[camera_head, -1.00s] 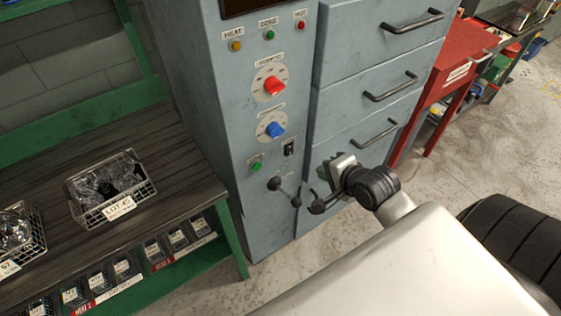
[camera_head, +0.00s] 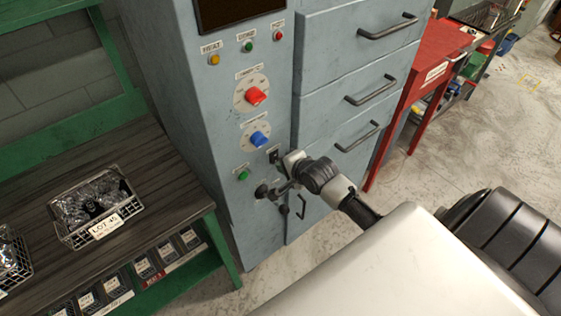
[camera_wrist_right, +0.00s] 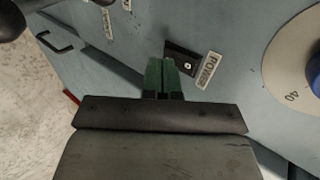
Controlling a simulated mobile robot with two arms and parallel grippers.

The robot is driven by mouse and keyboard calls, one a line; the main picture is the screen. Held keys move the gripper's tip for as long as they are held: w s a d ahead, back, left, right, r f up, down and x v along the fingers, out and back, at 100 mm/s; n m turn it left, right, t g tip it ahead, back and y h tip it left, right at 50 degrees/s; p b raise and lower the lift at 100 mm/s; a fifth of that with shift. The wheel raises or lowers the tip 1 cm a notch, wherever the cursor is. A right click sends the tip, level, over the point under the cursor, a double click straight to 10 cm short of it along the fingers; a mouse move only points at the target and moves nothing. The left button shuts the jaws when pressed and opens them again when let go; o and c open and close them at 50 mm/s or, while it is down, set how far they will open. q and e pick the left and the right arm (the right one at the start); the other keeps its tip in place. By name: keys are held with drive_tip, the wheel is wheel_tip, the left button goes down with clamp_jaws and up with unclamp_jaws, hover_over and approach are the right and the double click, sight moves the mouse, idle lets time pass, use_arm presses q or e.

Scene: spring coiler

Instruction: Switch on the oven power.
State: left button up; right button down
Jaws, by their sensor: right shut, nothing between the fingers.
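The oven's power switch (camera_head: 273,156) is a small black plate on the blue-grey front panel, below the blue dial. In the right wrist view the switch (camera_wrist_right: 181,58) shows a small pale toggle, with the label POWER (camera_wrist_right: 209,70) beside it. My right gripper (camera_head: 283,161) is at the switch, coming from the right. In the wrist view its green fingertips (camera_wrist_right: 161,72) are together and empty, just beside the switch plate. I cannot tell whether they touch it, nor which way the toggle is set. My left gripper is not in view.
A red dial (camera_head: 257,96), a blue dial (camera_head: 260,139) and a green button (camera_head: 243,175) are on the panel. A black-knobbed lever (camera_head: 263,191) juts out below. Drawers with handles (camera_head: 372,90) are right. A wire basket (camera_head: 98,232) sits on the left bench.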

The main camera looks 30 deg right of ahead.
drive_tip(key=shift+w+f, duration=0.15)
drive_tip(key=shift+w, duration=0.55)
drive_tip(key=shift+a, duration=0.1)
drive_tip(key=shift+w, duration=0.15)
drive_tip(key=shift+r+p, duration=0.9)
drive_tip(key=shift+p, duration=0.1)
drive_tip(key=shift+f, duration=0.1)
